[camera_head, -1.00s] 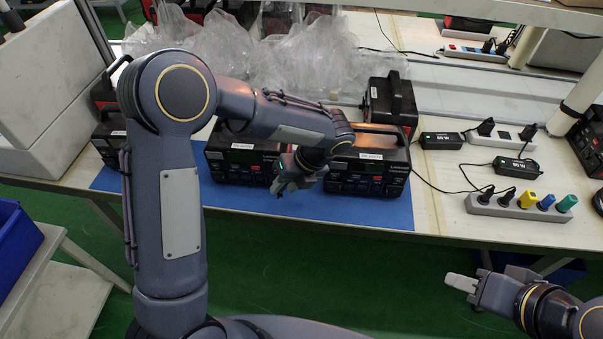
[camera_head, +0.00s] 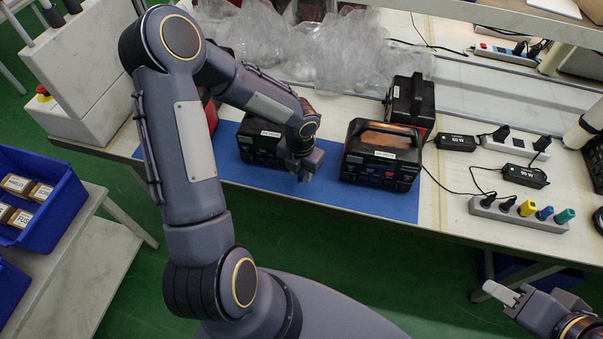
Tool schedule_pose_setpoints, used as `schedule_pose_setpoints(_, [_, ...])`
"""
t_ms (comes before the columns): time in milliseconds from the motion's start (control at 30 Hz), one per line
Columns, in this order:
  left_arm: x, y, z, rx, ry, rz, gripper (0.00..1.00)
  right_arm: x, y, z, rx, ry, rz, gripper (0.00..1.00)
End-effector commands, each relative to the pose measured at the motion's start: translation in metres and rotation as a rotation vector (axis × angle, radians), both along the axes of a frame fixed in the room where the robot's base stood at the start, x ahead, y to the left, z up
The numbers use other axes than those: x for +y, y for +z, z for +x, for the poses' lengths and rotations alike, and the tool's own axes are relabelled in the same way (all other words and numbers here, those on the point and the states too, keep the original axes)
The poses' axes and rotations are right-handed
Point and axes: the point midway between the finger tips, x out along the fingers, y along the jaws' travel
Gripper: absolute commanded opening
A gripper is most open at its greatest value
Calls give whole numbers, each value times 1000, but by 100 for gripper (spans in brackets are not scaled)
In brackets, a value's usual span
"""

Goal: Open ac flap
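The left power station (camera_head: 255,150) is partly covered by my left arm. My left gripper (camera_head: 302,175) points down at the left station's right front edge, beside the gap between the two stations. Its fingers are too small and dark to tell how far apart they are, and I cannot tell if it touches the station. No AC flap can be made out at this size. My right gripper (camera_head: 503,293) is at the lower right, away from the table; its finger opening is unclear.
Another power station (camera_head: 411,104) stands behind on the white table. Clear plastic bags (camera_head: 340,45) lie at the back. A power strip (camera_head: 518,212) with coloured plugs and black adapters are at right. A blue bin (camera_head: 60,190) stands at left.

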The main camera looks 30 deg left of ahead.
Motion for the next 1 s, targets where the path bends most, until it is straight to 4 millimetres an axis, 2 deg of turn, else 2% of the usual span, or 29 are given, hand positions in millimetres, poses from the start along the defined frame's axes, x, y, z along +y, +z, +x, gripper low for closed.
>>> schedule_pose_setpoints(167, [-1,-15,0,0,-1,0,33,0,-1,0,0,0,0,36])
schedule_pose_setpoints(433, [0,-16,0,-1,0,1,33,0,-1,0,0,0,0,36])
schedule_pose_setpoints(700, [0,-16,0,-1,0,1,0,0,-1,0,0,0,0,36])
schedule_pose_setpoints(1000, [-1,-16,0,-1,22,1,0,0,-2,0,0,0,0,36])
